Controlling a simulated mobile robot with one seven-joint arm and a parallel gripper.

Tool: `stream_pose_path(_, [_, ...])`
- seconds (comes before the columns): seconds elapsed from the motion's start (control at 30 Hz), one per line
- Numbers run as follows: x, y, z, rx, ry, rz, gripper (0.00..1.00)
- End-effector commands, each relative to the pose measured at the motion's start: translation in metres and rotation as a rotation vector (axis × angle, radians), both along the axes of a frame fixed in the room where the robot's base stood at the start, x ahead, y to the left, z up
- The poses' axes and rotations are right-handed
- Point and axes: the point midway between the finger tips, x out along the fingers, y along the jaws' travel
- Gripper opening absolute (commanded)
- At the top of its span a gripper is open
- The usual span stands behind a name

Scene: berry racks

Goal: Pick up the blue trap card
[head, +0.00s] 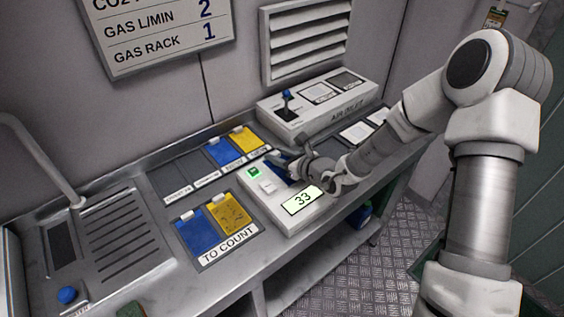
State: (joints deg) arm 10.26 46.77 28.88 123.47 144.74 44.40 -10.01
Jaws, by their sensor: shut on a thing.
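My gripper (290,164) is shut on a dark blue card (281,157), held over the back of the counting device (269,187). The gripper's fingers hide part of this card, and I cannot tell whether it touches the device. Another blue card (197,232) lies in the left slot of the TO COUNT tray (228,247), beside a yellow card (231,213) with dark specks. A third blue card (223,152) lies in the rack at the back, beside a plain yellow card (247,139).
The device's display (302,200) reads 33, and a green light shows near its back. A grey AIR INLET box (318,105) with a blue-topped lever stands behind. A blue knob (67,295) and a drain grille (120,232) are at the left.

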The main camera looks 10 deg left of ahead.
Motion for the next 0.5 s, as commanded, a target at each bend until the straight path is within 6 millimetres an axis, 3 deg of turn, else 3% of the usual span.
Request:
stream_pose_path(0.27, [0.0,0.0,0.009,0.0,-0.003,0.001,0.0])
stream_pose_path(0.5, [0.001,0.0,0.044,-0.001,-0.006,0.001,0.0])
